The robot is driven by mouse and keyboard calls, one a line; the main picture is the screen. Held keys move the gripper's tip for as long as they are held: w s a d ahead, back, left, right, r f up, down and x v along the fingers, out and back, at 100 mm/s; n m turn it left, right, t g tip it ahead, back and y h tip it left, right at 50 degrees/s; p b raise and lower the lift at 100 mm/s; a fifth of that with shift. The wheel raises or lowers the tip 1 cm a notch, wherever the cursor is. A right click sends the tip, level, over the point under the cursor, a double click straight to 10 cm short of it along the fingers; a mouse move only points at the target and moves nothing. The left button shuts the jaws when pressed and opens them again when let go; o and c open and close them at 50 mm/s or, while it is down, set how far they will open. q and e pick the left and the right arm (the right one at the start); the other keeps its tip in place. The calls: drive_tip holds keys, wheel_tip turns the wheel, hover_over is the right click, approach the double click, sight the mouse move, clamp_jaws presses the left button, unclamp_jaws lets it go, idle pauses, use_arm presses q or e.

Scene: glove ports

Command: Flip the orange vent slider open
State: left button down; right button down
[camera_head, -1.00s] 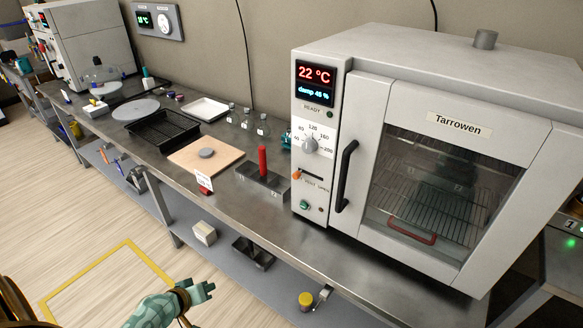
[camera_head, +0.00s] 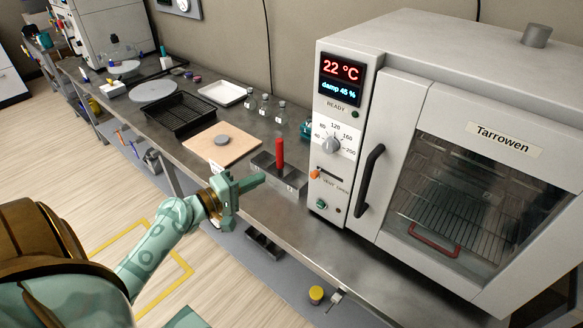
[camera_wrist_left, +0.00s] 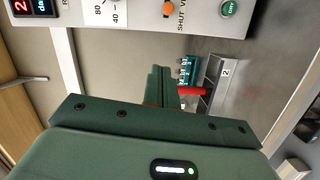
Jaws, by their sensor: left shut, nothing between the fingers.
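The orange vent slider (camera_head: 315,174) is a small knob on the oven's grey control panel, below the temperature dial. It sits at the left end of its slot, by the word SHUT. The slider also shows at the top of the left wrist view (camera_wrist_left: 168,9). My right gripper is not in view.
The oven's black door handle (camera_head: 369,180) sticks out right of the slider. A wooden board (camera_head: 205,147), a black rack (camera_head: 180,115) and several flasks lie farther left. Bare bench lies before the oven.

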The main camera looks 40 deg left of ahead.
use_arm(q)
drive_tip(key=p, duration=0.1)
approach(315, 166)
drive_tip(key=w+a+r, duration=0.1)
drive_tip(key=w+a, duration=0.2)
drive_tip(key=w, duration=0.1)
drive_tip(key=d, duration=0.1)
drive_tip(key=d+p, duration=0.1)
drive_tip(key=d, duration=0.1)
drive_tip(key=shift+w+f, duration=0.2)
drive_tip(key=shift+f, duration=0.05)
drive_tip(key=shift+s+d+f+p, duration=0.1)
drive_tip(key=shift+d+p, duration=0.2)
drive_tip(key=shift+d, duration=0.25)
drive_tip(key=shift+f, duration=0.1)
